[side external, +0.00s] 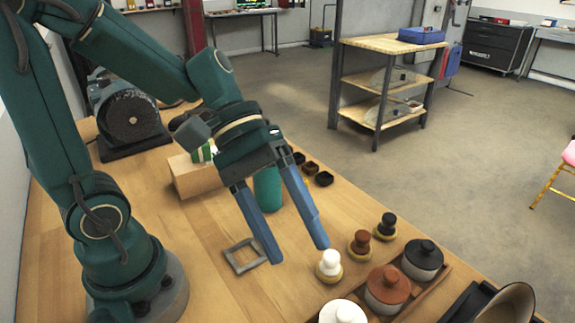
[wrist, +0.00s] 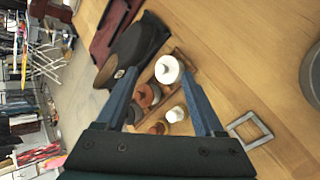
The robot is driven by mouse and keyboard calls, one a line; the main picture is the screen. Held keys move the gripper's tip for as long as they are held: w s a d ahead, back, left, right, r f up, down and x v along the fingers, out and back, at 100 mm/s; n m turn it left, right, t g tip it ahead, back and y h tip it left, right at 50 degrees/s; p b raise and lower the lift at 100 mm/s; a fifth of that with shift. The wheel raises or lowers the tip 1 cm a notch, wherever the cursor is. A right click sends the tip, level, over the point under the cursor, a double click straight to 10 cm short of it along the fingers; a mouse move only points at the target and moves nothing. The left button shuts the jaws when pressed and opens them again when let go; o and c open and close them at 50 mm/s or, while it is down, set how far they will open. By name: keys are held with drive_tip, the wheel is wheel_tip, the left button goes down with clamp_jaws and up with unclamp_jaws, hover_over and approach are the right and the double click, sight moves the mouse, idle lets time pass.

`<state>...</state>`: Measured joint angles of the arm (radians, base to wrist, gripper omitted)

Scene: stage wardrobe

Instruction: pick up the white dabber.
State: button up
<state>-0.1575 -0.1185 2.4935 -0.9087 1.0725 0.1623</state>
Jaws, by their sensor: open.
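The white dabber (side external: 329,263) stands upright on a tan round base on the wooden table, at the near end of a row with a brown dabber (side external: 361,240) and a black dabber (side external: 387,224). My gripper (side external: 299,254) is open and empty, its blue fingers pointing down and apart. In the side view, one fingertip shows just above and left of the white dabber. In the wrist view, the white dabber (wrist: 175,114) shows between the fingers, nearer the right one. The brown dabber is partly visible beside it there.
A wooden tray (side external: 446,271) holds white (side external: 343,313), brown (side external: 387,286) and black (side external: 423,257) lidded jars beside the dabbers. A grey square frame (side external: 244,255) lies flat to the left. A green cylinder (side external: 268,189) and small dark cups (side external: 323,179) stand behind. A dark hat-like item (wrist: 138,42) lies beyond the tray.

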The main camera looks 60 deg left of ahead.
sight(330, 263)
drive_tip(key=w+a+f+n+t+h, duration=0.1)
drive_tip(key=w+f+n, duration=0.1)
drive_tip(key=w+n, duration=0.1)
drive_tip(key=w+a+f+n+t+h, duration=0.1)
drive_tip(key=w+f+n, duration=0.2)
drive_tip(key=n, duration=0.2)
drive_tip(key=w+a+f+n+t+h, duration=0.1)
drive_tip(key=w+a+f+n, duration=0.1)
drive_tip(key=f+n, duration=0.1)
drive_tip(key=shift+w+a+n+t+h, duration=0.1)
drive_tip(key=shift+w+n+t+h, duration=0.3)
drive_tip(key=shift+n, duration=0.3)
drive_tip(key=f+n, duration=0.1)
drive_tip(key=a+f+n, duration=0.1)
drive_tip(key=f, duration=0.1)
drive_tip(key=f+n, duration=0.1)
drive_tip(key=shift+s+a+f+t, duration=0.15)
drive_tip(key=shift+s+a+t, duration=0.1)
drive_tip(key=shift+s+t, duration=0.05)
drive_tip(key=shift+s+f, duration=0.15)
drive_tip(key=shift+f, duration=0.1)
drive_tip(key=shift+f+n, duration=0.1)
drive_tip(key=shift+n, duration=0.2)
drive_tip(key=shift+x, duration=2.4)
clamp_jaws()
